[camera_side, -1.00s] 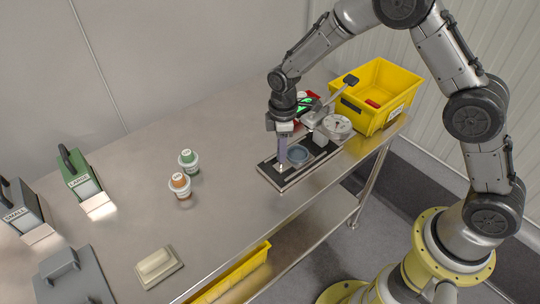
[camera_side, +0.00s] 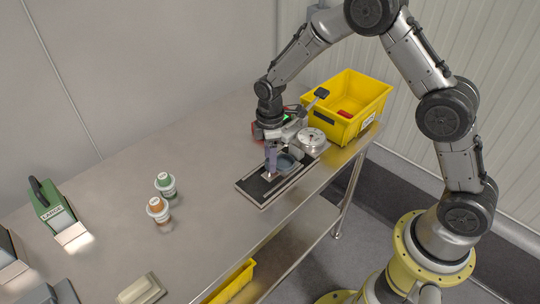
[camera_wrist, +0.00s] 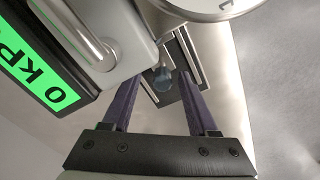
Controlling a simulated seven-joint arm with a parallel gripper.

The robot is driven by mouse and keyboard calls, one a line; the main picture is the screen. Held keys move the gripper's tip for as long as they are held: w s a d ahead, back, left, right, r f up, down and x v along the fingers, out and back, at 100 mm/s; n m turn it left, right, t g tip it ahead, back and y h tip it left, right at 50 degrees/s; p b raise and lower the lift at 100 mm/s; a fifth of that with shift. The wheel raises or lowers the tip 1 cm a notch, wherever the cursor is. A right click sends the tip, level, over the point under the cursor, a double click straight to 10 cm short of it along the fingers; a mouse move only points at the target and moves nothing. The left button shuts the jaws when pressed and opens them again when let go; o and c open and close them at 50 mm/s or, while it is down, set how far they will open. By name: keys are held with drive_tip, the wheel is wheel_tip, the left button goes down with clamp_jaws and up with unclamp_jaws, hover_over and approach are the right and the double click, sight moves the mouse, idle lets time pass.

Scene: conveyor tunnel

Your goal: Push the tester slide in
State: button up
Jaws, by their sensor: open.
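The tester stands near the table's right end in the side view, with a round dial gauge (camera_side: 312,137), a raised lever (camera_side: 321,94) and a dark base with rails (camera_side: 252,188). Its slide carries a round blue-grey nest (camera_side: 289,161), close to the tester head. My gripper (camera_side: 271,172) points down over the rails, just left of the nest. In the wrist view my gripper (camera_wrist: 160,76) has its two purple fingers spread, with the nest (camera_wrist: 161,79) showing between them. Whether the fingers touch the slide is unclear. The green display (camera_wrist: 42,75) reads 0 KP, its end cut off.
A yellow bin (camera_side: 345,105) stands behind the tester. The table between is clear.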

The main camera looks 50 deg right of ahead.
drive_tip(key=shift+r, duration=0.15)
wheel_tip(320, 180, up, 14)
drive_tip(key=shift+f, duration=0.2)
idle(0.4)
drive_tip(key=s+d+r+m+t, duration=0.2)
drive_tip(key=s+d+r+t, duration=0.15)
drive_tip(key=s+r, duration=1)
drive_tip(key=s+f+m+t, duration=0.2)
drive_tip(key=s+f+m, duration=0.2)
drive_tip(key=s+m, duration=0.4)
drive_tip(key=s, duration=0.6)
drive_tip(key=shift+s+d+m, duration=0.25)
drive_tip(key=shift+s+m, duration=0.05)
drive_tip(key=shift+s, duration=0.1)
